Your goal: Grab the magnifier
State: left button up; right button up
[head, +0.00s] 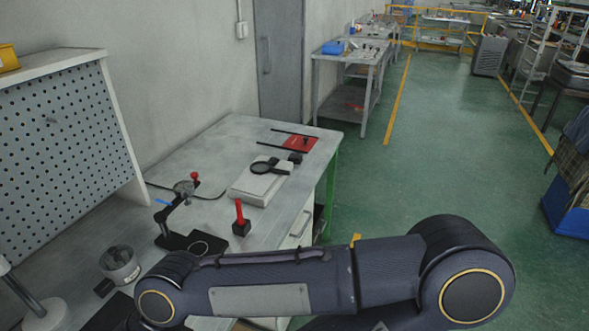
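A black round-headed thing that looks like the magnifier (264,167) lies on a white box on the workbench. Its short dark handle points to the right. A dark blue arm of mine crosses the bottom of the head view, in front of the bench. Neither gripper can be made out in this view.
The white box (251,188) stands on the grey workbench (207,152). A red-handled tool (239,218) stands near it. A red piece with black rods (300,144) lies behind. A perforated panel (60,150) rises at left.

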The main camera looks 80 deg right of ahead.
aim_at(260, 167)
jog(key=z, duration=0.45)
jog(key=l+z, duration=0.1)
jog(key=z, duration=0.75)
jog(key=l+z, duration=0.15)
jog(key=z, duration=0.7)
jog(key=l+z, duration=0.15)
jog(key=z, duration=0.3)
jog(key=i+u, duration=0.1)
jog(key=u, duration=1.45)
jog(key=l+u, duration=0.8)
jog(key=l, duration=0.2)
jog(key=k+l+u, duration=0.15)
jog(key=l+u, duration=0.3)
jog(key=k+l+u, duration=0.15)
jog(key=l+u, duration=0.25)
jog(key=k+l, duration=0.2)
jog(key=l, duration=0.25)
jog(key=k+l+u, duration=0.1)
jog(key=k+l, duration=0.15)
jog(key=l, duration=0.2)
jog(key=k+l, duration=0.25)
jog(key=l, duration=0.15)
jog(key=k+l, duration=0.25)
jog(key=l, duration=0.2)
jog(key=i+u, duration=0.05)
